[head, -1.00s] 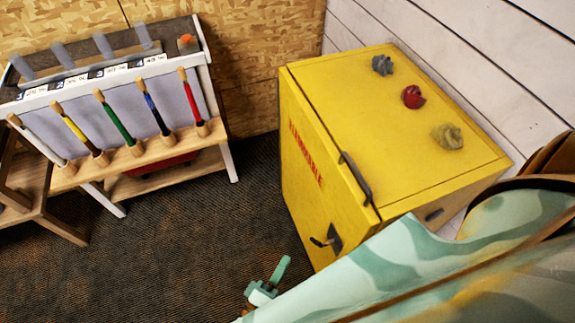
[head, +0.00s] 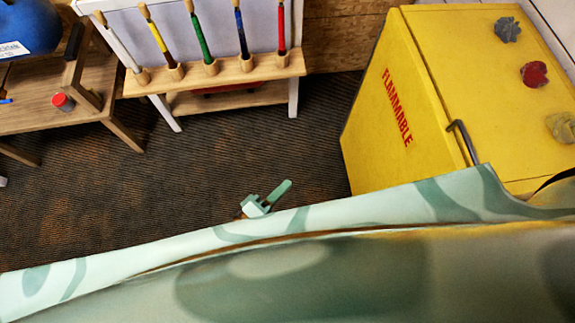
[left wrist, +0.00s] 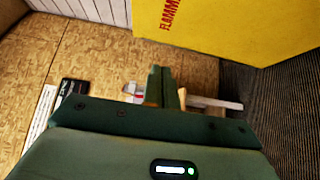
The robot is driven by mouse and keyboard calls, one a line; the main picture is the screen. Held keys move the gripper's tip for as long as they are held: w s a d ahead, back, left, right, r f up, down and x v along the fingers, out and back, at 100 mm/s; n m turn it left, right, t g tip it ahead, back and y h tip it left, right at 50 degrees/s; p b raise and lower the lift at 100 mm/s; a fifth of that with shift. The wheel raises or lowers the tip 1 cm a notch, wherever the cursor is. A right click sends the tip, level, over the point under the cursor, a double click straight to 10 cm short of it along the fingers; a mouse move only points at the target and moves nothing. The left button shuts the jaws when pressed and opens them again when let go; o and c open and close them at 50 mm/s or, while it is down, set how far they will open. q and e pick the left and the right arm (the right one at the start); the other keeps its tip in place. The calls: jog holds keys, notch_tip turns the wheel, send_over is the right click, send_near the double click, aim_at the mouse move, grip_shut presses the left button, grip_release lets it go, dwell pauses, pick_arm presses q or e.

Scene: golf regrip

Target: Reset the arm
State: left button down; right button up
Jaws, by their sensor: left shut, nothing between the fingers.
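My left gripper (head: 270,197) shows small and mint green in the head view, above the dark carpet. It is left of the yellow cabinet and below the rack of brushes. Its fingers are together and hold nothing. In the left wrist view the dark green fingers (left wrist: 163,88) are closed side by side, with the yellow cabinet and the wood-chip wall beyond. My left arm behind the gripper is mostly hidden by the pale green patterned shape across the foreground. My right gripper is in neither view.
The yellow cabinet (head: 405,110) marked FLAMMABLE stands at right, with grey, red and yellow lumps on top. A white rack (head: 160,35) with several coloured-handled brushes stands at the back. A wooden bench (head: 30,105) is at left. Carpet (head: 200,170) between them is clear.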

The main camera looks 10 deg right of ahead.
pick_arm(q)
jog(key=shift+a, duration=0.1)
jog(key=s+a+f+m+g+y, duration=0.2)
jog(key=a+f+m+y, duration=0.8)
jog(key=a+f, duration=0.65)
jog(key=s+a+f+g+y, duration=0.1)
jog(key=s+a+f+g, duration=0.1)
jog(key=s, duration=0.6)
jog(key=s+a+f+g+y, duration=0.2)
jog(key=s+a+f, duration=0.2)
jog(key=s+a, duration=0.2)
jog(key=s+a+f+g+y, duration=0.2)
jog(key=s+a, duration=0.3)
jog(key=s, duration=0.5)
jog(key=shift+s+f+g, duration=0.4)
jog(key=shift+f+g, duration=0.2)
jog(key=shift+f, duration=0.3)
jog(key=shift+w, duration=0.1)
